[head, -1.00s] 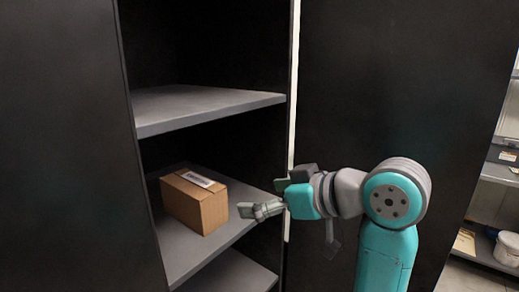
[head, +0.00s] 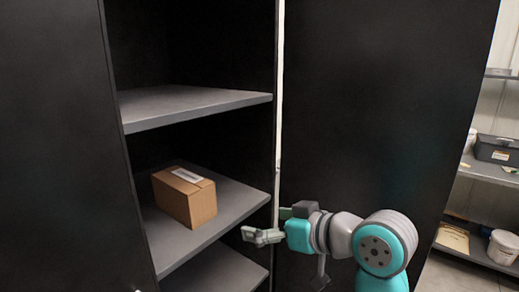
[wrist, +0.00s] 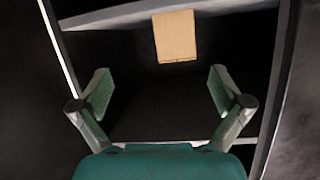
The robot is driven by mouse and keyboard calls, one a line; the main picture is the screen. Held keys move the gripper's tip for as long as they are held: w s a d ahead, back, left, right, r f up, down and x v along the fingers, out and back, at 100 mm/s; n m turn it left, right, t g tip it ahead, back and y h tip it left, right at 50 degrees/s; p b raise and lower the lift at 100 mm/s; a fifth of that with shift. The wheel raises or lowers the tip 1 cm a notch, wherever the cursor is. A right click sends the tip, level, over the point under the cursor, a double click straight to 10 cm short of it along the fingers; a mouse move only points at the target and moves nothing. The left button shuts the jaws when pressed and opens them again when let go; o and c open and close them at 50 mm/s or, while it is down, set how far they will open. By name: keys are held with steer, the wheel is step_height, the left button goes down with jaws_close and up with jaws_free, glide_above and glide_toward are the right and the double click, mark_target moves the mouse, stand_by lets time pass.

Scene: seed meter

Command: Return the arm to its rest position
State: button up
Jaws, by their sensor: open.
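My gripper (head: 262,236) is open and empty in the head view, in front of the cabinet opening and to the lower right of a cardboard box. In the wrist view its two fingers (wrist: 161,93) stand wide apart with nothing between them. The cardboard box (head: 186,202) sits upright on the middle shelf with a white label on top. It also shows in the wrist view (wrist: 175,37), beyond the fingers and apart from them.
The cabinet's middle shelf (head: 225,205) has bare room right of the box. An upper shelf (head: 190,105) and a lower shelf (head: 215,272) are empty where visible. An open dark door (head: 385,100) stands behind my arm. A rack at far right holds a grey bin (head: 497,150) and a white tub (head: 503,247).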

steer(key=s+d+f+m+t+h, duration=0.1)
steer(key=s+d+f+m, duration=0.1)
steer(key=f, duration=0.6)
steer(key=s+d+f+m+t+h, duration=0.1)
steer(key=s+d+f+m+h, duration=0.15)
steer(key=f, duration=0.55)
steer(key=s+d+f+m+t+h, duration=0.1)
steer(key=s+d+f+m+t, duration=0.15)
steer(key=f, duration=0.65)
steer(key=s+d+f+m+h, duration=0.1)
steer(key=s+d+f+h, duration=0.1)
steer(key=s+d+f, duration=0.3)
steer(key=s+d+f+m+h, duration=0.1)
steer(key=s+f, duration=0.3)
steer(key=s, duration=0.3)
steer(key=s+d+r+h, duration=0.1)
steer(key=s+d, duration=0.1)
steer(key=s, duration=1)
steer(key=s+d+r+h, duration=0.1)
steer(key=s+d+h, duration=0.1)
steer(key=s, duration=1.1)
steer(key=shift+s+r+n+t, duration=0.25)
steer(key=shift+r+n+t, duration=0.05)
steer(key=shift+r+t, duration=0.05)
